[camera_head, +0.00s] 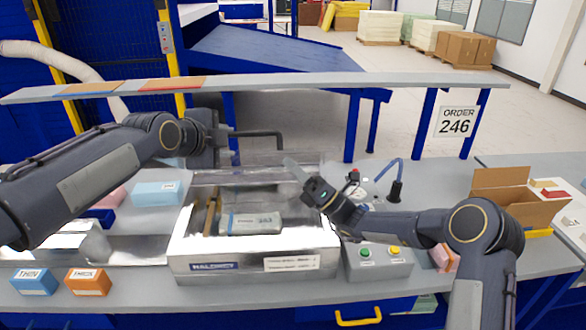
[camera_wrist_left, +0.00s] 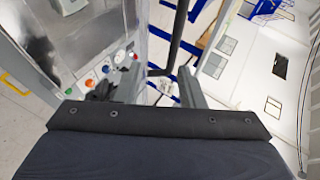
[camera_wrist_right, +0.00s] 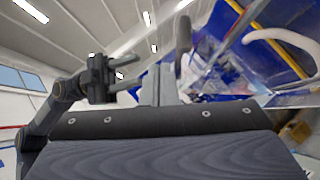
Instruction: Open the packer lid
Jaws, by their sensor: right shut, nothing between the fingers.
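The packer (camera_head: 190,250) is a silver box at the middle of the table in the head view. A grey package with a label (camera_head: 250,222) lies in its chamber. The clear lid (camera_head: 250,176) appears raised over the chamber's back; its exact angle is hard to tell. A dark bent bar handle (camera_head: 257,134) shows above the lid. My left gripper (camera_head: 222,143) is at the bar's left end. In the left wrist view its fingers (camera_wrist_left: 160,88) are apart, with the bar (camera_wrist_left: 178,35) seen between them. My right gripper (camera_head: 298,172) is shut and empty, near the lid's right side.
A control box (camera_head: 380,262) with green and yellow buttons stands right of the packer. Blue and orange blocks (camera_head: 88,281) lie at the front left. An open carton (camera_head: 515,195) stands at the right. A grey shelf (camera_head: 300,84) crosses behind the packer.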

